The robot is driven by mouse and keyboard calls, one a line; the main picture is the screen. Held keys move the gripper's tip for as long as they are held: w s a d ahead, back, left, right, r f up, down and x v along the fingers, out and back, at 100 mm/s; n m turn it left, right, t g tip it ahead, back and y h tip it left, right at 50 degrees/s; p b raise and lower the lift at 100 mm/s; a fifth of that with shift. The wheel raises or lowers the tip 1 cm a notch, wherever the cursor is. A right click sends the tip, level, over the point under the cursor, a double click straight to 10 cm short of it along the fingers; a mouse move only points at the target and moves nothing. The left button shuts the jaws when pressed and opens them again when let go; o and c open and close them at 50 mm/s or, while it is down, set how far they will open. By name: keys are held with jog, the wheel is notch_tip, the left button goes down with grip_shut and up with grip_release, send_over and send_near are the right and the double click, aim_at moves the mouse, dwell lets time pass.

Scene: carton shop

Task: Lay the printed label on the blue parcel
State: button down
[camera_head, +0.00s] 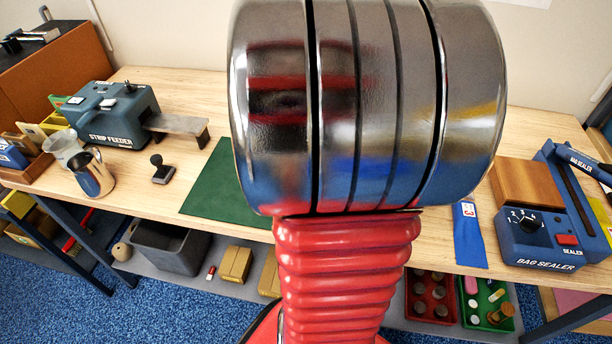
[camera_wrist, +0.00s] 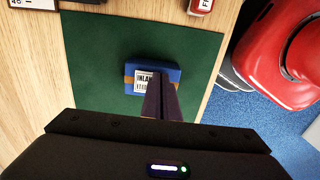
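The blue parcel (camera_wrist: 172,75) with an orange band lies on the green mat (camera_wrist: 100,50) in the wrist view. The white printed label (camera_wrist: 142,80), reading "INLAN…", shows over the parcel's top face; its right part is hidden behind my fingers. My gripper (camera_wrist: 160,80) is above the parcel, its dark fingers together. I cannot tell whether they still pinch the label's edge or whether the label lies fully flat. In the head view my arm hides the parcel and label; only part of the mat (camera_head: 225,185) shows.
The bag sealer (camera_head: 540,240) is at the right, near a blue strip (camera_head: 468,235).

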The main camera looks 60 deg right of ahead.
jog(key=c, duration=2.5)
grip_release()
jog(key=o, duration=0.5)
jog(key=shift+r, duration=0.2)
jog(key=shift+r, duration=2.85)
jog(key=w+a+r+m+t, duration=0.1)
jog(key=a+r+t, duration=0.1)
jog(key=a, duration=0.8)
jog(key=w+a+r+m+t, duration=0.1)
jog(key=w+a+m, duration=0.1)
jog(key=a, duration=0.8)
jog(key=w+a+r+m+t, duration=0.1)
jog(key=a+r+t, duration=0.1)
jog(key=a, duration=0.8)
jog(key=shift+w+r+m+t, duration=0.3)
